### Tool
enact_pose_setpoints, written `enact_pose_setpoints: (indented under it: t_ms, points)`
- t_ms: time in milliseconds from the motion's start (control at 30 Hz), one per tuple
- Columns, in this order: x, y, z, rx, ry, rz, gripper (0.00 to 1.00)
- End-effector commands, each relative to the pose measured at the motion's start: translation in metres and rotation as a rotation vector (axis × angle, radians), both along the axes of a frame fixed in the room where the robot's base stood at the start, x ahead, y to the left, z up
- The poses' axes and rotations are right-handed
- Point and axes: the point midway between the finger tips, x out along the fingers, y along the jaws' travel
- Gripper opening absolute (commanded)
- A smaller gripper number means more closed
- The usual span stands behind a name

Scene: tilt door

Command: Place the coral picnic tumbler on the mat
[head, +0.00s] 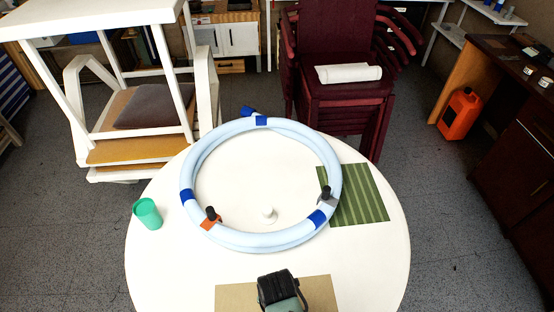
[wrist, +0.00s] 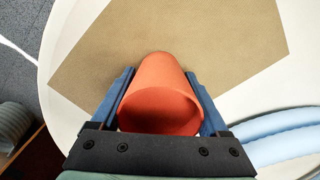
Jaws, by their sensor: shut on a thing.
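My gripper (wrist: 158,85) is shut on the coral tumbler (wrist: 160,92), with one blue finger on each side of it. The tumbler's round mouth faces the wrist camera. In the head view my gripper (head: 283,291) is at the table's near edge, over a tan sheet (head: 235,296), and it hides the tumbler. The tan sheet also lies behind the tumbler in the wrist view (wrist: 215,40); I cannot tell whether they touch.
A pale blue ring (head: 196,165) with dark blue bands takes up the middle of the table. Inside or on it are an orange-based clip (head: 210,222), a grey-based clip (head: 327,200) and a white knob (head: 269,215). A green cup (head: 147,214) stands at the left edge.

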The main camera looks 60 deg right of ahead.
Motion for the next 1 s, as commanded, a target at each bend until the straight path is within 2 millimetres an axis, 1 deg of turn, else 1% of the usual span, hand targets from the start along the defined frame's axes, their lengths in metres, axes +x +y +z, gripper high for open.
enact_pose_setpoints:
  t_ms: [200,233,300,333,567,667,767,867,1000]
  points:
    - [0.000,0.000,-0.004,0.000,0.000,0.000,0.22]
    - [0.000,0.000,-0.003,0.000,0.000,0.000,0.84]
    - [0.000,0.000,-0.003,0.000,0.000,0.000,0.96]
    - [0.000,0.000,-0.003,0.000,0.000,0.000,1.00]
    - [0.000,0.000,-0.002,0.000,0.000,0.000,1.00]
    - [0.000,0.000,0.004,-0.001,-0.001,0.000,1.00]
    - [0.001,0.000,0.017,-0.002,-0.003,0.000,1.00]
    - [0.001,-0.001,0.037,-0.003,-0.004,0.000,1.00]
    - [0.001,-0.001,0.069,-0.003,-0.004,0.000,1.00]
